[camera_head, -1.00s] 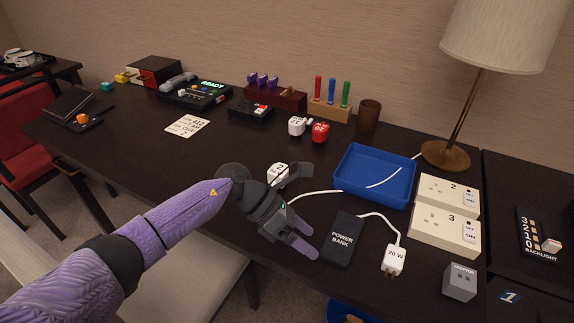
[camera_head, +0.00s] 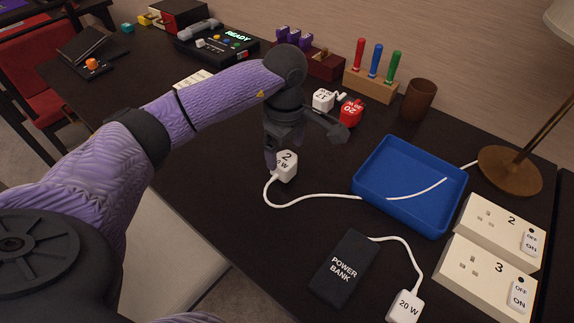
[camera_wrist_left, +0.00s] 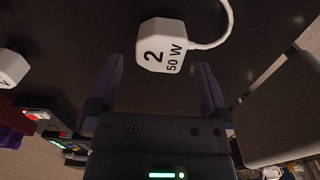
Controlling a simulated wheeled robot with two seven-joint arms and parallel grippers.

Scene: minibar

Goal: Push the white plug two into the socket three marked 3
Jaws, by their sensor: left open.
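The white plug two (camera_head: 287,167), marked 2 and 50 W, stands on the dark table with a white cable. In the left wrist view plug two (camera_wrist_left: 163,45) lies ahead of the fingertips, roughly centred between them. My left gripper (camera_head: 272,160) is open and empty, pointing down beside the plug and hiding part of it; its two fingers show apart in the wrist view (camera_wrist_left: 160,75). Socket three (camera_head: 485,280) is a cream box at the right, marked 3, with pin holes (camera_head: 468,265) and an OFF/ON switch. My right gripper is out of view.
A blue tray (camera_head: 365,187) stands between plug and sockets; the white cable runs by it towards the lamp (camera_head: 510,172). Socket two (camera_head: 505,226) adjoins socket three. A power bank (camera_head: 343,268) with a 20 W plug (camera_head: 404,307) lies in front. White and red plugs (camera_head: 351,112) stand behind.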

